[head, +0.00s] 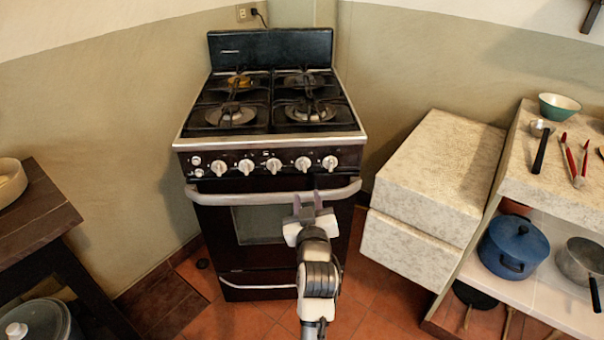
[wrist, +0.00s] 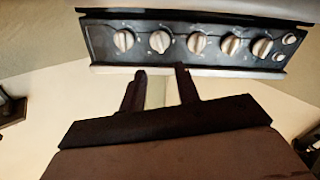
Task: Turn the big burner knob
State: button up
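The black stove's control panel (head: 260,178) carries a row of several pale knobs of much the same size; I cannot tell which is the big burner knob. The second knob from the right (head: 303,164) is above my gripper (head: 308,202) in the head view. The wrist view shows the row the other way round, with that knob (wrist: 160,42) in line with the gap between my fingers. My gripper is open and empty in front of the stove, near the oven handle's height. It also shows in the wrist view (wrist: 161,73), apart from the knobs.
The pale oven handle (head: 275,196) runs across the stove front below the knobs. A stone-topped block (head: 435,165) stands to the right, beside a shelf with a blue pot (head: 513,247). A dark wooden table (head: 38,215) is at left.

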aim_at(303, 167)
jog(key=w, duration=0.3)
jog(key=w+p, duration=0.1)
jog(key=w, duration=0.3)
jog(key=w+a+p, duration=0.1)
jog(key=w, duration=0.3)
jog(key=shift+w, duration=0.25)
jog(key=shift+c, duration=0.3)
